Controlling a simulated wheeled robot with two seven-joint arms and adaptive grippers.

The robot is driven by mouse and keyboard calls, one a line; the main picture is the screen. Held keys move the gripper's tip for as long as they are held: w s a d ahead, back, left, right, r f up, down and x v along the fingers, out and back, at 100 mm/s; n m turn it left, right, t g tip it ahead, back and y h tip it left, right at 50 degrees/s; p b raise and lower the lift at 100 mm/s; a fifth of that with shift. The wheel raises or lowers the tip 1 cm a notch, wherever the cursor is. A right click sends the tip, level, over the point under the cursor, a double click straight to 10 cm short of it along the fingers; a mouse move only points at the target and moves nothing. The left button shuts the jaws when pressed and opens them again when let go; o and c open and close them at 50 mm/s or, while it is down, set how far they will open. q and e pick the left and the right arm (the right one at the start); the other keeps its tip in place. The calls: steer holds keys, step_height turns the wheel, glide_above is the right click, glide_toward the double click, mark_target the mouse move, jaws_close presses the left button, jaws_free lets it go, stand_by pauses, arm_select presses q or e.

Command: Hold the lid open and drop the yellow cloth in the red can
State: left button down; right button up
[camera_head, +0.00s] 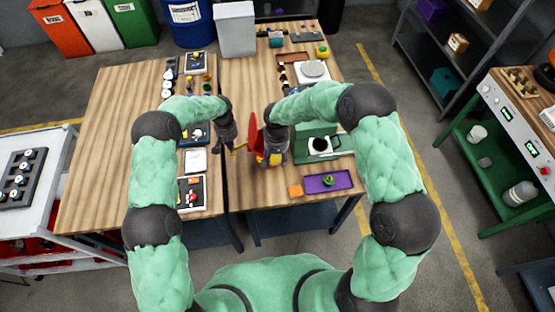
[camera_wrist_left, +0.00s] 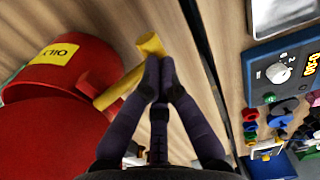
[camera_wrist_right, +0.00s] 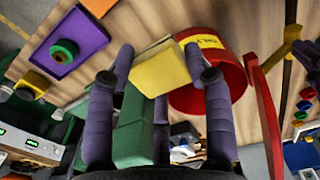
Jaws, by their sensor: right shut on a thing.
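The red can (camera_wrist_right: 236,78) with a yellow label stands on the table, and its red lid (camera_wrist_right: 264,110) is raised on edge; the lid also shows in the head view (camera_head: 253,136). A yellow lever (camera_wrist_left: 122,88) sticks out from the lid. My left gripper (camera_wrist_left: 160,64) has its fingertips together against the lever's outer part, covering some of it; contact is hard to judge. My right gripper (camera_wrist_right: 178,75) is shut on the yellow cloth (camera_wrist_right: 157,70), which is held near the can's mouth, overlapping its near-left rim in the right wrist view. The can's inside is mostly hidden.
A purple tray (camera_head: 313,184) with a round green and yellow piece lies at the table's front right, beside an orange block (camera_head: 295,190). A green case (camera_head: 335,136) stands right of the can. A blue instrument (camera_wrist_left: 285,75) lies left of the table seam.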

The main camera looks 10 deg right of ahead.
steer(key=w, duration=1.1)
steer(key=shift+w, duration=0.25)
stand_by(0.5)
steer(key=shift+f, duration=0.15)
steer(key=shift+f, duration=0.75)
steer(key=o, duration=1.6)
steer(key=shift+r, duration=0.1)
